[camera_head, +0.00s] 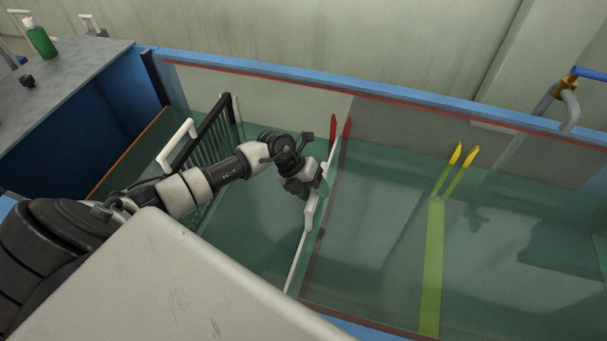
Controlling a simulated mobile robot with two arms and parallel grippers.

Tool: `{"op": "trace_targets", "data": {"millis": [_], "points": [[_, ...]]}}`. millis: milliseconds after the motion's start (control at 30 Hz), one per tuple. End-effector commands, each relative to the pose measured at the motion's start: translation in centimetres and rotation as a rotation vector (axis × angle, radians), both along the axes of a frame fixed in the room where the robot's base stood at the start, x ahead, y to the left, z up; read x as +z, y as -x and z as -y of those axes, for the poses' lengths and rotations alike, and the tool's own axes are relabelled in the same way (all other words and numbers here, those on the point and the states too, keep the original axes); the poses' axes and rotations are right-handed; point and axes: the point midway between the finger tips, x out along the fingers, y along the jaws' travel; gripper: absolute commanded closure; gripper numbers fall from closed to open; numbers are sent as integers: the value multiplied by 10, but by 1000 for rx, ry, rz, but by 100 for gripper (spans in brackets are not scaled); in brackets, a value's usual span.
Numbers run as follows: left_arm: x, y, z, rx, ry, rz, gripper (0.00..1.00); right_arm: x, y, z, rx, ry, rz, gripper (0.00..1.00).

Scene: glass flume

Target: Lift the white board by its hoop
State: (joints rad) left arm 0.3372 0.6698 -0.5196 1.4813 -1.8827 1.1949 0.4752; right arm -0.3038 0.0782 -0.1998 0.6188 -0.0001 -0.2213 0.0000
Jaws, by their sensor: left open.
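The white board (294,268) stands on edge across the glass flume, seen nearly edge-on as a thin white strip. Its white hoop (309,212) sticks up at the board's top, just below my left gripper in the picture. My left gripper (316,187) is open at the hoop's far end. The dark gripper body hides part of the hoop and board, so I cannot tell whether the hoop lies between the fingers or whether they touch it. My right gripper is not in view.
A black grille (212,132) with a white handle (178,144) stands left. The flume's blue rim (400,97) runs behind. A bent pipe (570,108) hangs at upper right.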

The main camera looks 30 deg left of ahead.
Motion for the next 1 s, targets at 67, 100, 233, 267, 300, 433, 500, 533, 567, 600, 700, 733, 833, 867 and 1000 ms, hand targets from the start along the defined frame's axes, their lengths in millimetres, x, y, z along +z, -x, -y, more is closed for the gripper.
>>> {"op": "trace_targets", "data": {"millis": [67, 100, 233, 267, 300, 433, 500, 533, 567, 600, 700, 733, 833, 867, 1000], "points": [[-8, -2, 7, 1, 3, -2, 48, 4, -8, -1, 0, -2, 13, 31], [-12, -2, 9, 1, 2, -1, 48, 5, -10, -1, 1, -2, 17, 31], [-20, -4, 13, 1, 1, 1, 48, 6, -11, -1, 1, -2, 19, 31], [-21, -4, 14, 0, 1, 2, 48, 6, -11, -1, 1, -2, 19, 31], [-22, -4, 14, 0, 0, 1, 48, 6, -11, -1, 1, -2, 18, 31], [-23, -4, 14, 0, 0, 1, 48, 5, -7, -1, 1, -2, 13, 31], [-23, -4, 14, 0, 0, 1, 48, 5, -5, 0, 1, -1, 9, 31], [-23, -4, 14, 0, 0, 1, 48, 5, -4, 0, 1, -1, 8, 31], [-23, -4, 14, 0, 0, 1, 48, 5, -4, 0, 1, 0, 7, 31], [-23, -4, 14, 0, 0, 1, 54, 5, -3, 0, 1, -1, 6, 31], [-23, -4, 14, 0, 0, 1, 70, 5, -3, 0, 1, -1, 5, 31], [-23, -4, 14, 0, 0, 1, 74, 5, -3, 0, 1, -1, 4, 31], [-23, -4, 14, 0, 0, 1, 90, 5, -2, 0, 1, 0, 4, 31], [-23, -4, 14, 0, 0, 1, 94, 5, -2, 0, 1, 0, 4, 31], [-23, -4, 14, 0, 0, 1, 100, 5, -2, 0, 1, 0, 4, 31]]}}
